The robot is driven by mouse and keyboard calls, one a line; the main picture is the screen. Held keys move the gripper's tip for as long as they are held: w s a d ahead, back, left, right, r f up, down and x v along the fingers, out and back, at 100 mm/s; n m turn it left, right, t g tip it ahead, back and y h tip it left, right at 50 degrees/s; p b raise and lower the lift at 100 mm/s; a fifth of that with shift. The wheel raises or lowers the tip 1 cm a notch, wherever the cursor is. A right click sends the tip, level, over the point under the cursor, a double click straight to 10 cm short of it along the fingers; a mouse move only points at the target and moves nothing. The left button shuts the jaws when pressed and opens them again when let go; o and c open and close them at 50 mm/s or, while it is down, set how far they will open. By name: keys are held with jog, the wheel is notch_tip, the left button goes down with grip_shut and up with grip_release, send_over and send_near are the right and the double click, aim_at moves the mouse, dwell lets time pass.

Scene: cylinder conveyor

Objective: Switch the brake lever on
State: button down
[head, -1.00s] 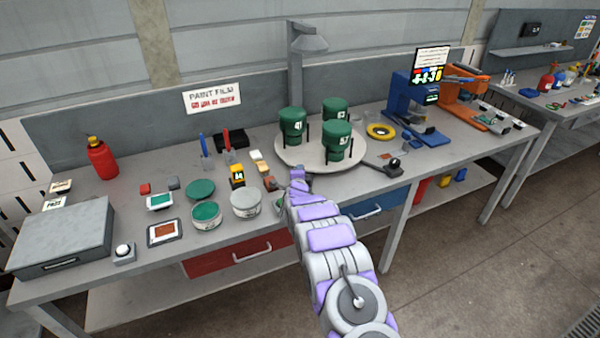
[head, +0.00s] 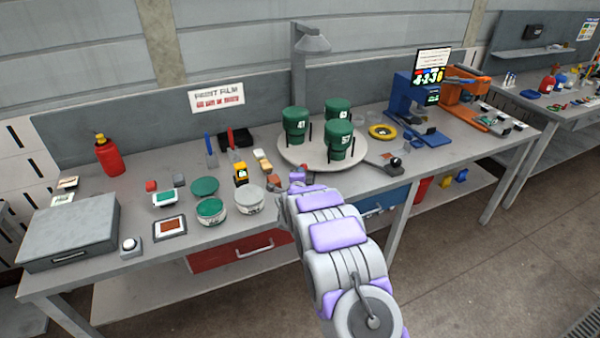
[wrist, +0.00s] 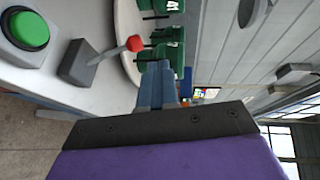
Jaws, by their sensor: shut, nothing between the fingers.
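The brake lever (wrist: 110,52) shows in the wrist view as a thin rod with a red knob (wrist: 135,43) on a grey base (wrist: 80,62). My gripper (wrist: 158,72) is shut and empty, with its blue-grey fingers beside the knob and apart from it in the picture. In the head view my gripper (head: 297,180) is at the front edge of the turntable, largely hidden behind my own arm. The lever cannot be made out clearly there. A green button (wrist: 28,30) sits beside the lever in the wrist view.
The turntable (head: 290,155) carries green canisters (head: 338,140) just behind my gripper. Tins (head: 211,212), a grey case (head: 68,230) and a red bottle (head: 108,155) stand to the left. A blue machine (head: 410,98) stands to the right.

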jog(key=s, duration=0.1)
jog(key=s+r, duration=0.1)
jog(key=s+a, duration=0.1)
jog(key=shift+s+a+r, duration=0.1)
jog(key=shift+s+r, duration=0.1)
jog(key=shift+r, duration=0.2)
jog(key=s+r+n+g+y, duration=0.2)
jog(key=s+r+n+g, duration=0.25)
jog(key=s, duration=0.55)
jog(key=s+r+n+g+y, duration=0.2)
jog(key=s+r+n+g, duration=0.3)
jog(key=s, duration=0.6)
jog(key=s+d+r+n+g, duration=0.1)
jog(key=s+d+n+g, duration=0.1)
jog(key=s, duration=1.2)
jog(key=s+d+r+n+g, duration=0.1)
jog(key=s+d+n+g, duration=0.1)
jog(key=s, duration=1.2)
jog(key=s+d+r+n+g+h, duration=0.1)
jog(key=s+n+g, duration=0.3)
jog(key=s, duration=1.1)
jog(key=shift+d+n, duration=0.75)
jog(key=shift+d, duration=0.15)
